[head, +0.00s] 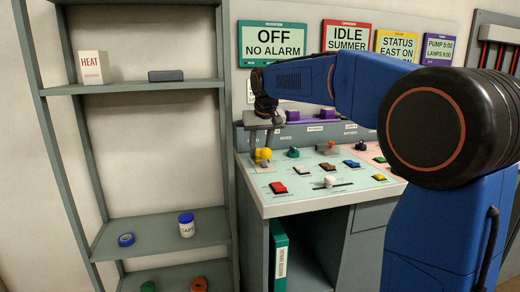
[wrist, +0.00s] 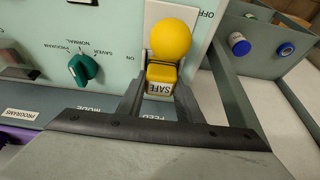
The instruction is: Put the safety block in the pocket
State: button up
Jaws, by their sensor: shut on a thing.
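The safety block (wrist: 161,78), yellow with a white SAFE label, sits between the two fingers of my gripper (wrist: 160,92) in the wrist view. My gripper (head: 262,145) points down over the left end of the control panel in the head view, shut on the block. A yellow ball knob (wrist: 170,38) lies just beyond the block, between ON and OFF marks; it also shows in the head view (head: 265,155). I cannot tell whether block and knob touch. I cannot make out the pocket; the fingers and knob cover part of the panel there.
A green rotary knob (wrist: 84,68) stands left of my gripper in the wrist view. The panel (head: 300,201) carries a red button (head: 278,187) and several other controls. A grey shelf rack (head: 150,86) stands to the left, holding a blue-lidded jar (head: 186,226) and blue tape (head: 126,240).

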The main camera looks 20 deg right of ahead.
jog(key=o, duration=1.1)
jog(key=shift+c, duration=0.2)
jog(key=v, duration=1.2)
jog(key=shift+r, duration=0.15)
